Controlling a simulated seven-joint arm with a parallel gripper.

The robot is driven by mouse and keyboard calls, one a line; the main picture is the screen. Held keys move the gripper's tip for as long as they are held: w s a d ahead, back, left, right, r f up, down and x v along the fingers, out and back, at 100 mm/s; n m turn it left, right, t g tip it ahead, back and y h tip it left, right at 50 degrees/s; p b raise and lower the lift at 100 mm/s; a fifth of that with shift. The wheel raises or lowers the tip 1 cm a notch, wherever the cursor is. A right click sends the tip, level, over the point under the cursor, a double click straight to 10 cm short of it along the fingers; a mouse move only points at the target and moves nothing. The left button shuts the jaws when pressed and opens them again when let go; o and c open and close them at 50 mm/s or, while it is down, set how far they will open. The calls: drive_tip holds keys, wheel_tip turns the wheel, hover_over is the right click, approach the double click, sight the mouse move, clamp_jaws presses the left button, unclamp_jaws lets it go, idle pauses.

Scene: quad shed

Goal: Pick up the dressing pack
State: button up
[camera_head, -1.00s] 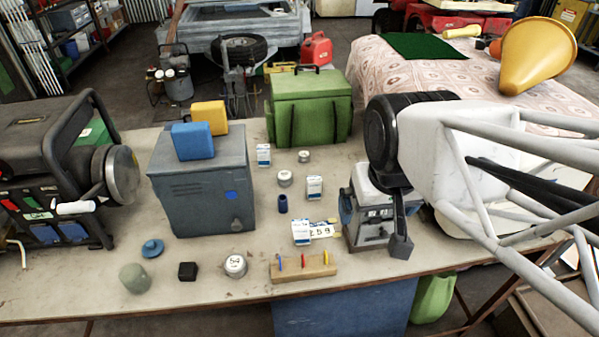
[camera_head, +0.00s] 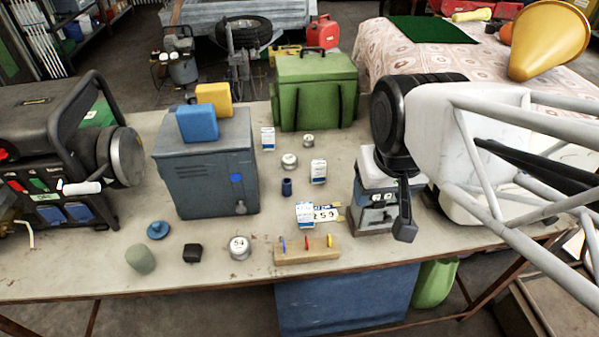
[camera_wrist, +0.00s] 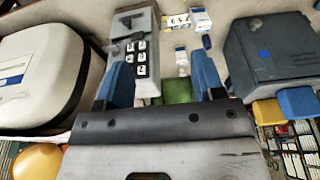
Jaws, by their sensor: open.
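Three small white packs with blue print stand on the bench in the head view: a back pack (camera_head: 268,138), a middle pack (camera_head: 318,172) and a front pack (camera_head: 305,213) beside a number card. I cannot tell which is the dressing pack. In the wrist view, one white-and-blue pack (camera_wrist: 200,18) is near the top, and another (camera_wrist: 182,60) lies lower, just beyond the gap between the fingers. My gripper (camera_wrist: 163,72) has its two blue fingers apart with nothing held between them. In the head view its fingers are hard to make out near my arm.
A keypad device (camera_head: 377,208) stands right of the packs, close to my left-hand finger in the wrist view. A grey box (camera_head: 205,170), green bag (camera_head: 315,92), tins (camera_head: 239,247) and a wooden block (camera_head: 307,252) surround them.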

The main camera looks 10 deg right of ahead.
drive_tip(key=m+g, duration=0.3)
drive_tip(key=m, duration=1.5)
hover_over(304, 206)
drive_tip(key=f, duration=1.7)
drive_tip(key=shift+s+d+f, duration=0.15)
drive_tip(key=shift+s+d, duration=0.05)
drive_tip(key=shift+w+a+f+m, duration=0.2)
drive_tip(key=shift+f+m, duration=0.2)
drive_tip(key=shift+m, duration=0.2)
drive_tip(key=shift+f, duration=0.1)
drive_tip(key=shift+f, duration=1.2)
drive_tip(key=shift+f, duration=0.1)
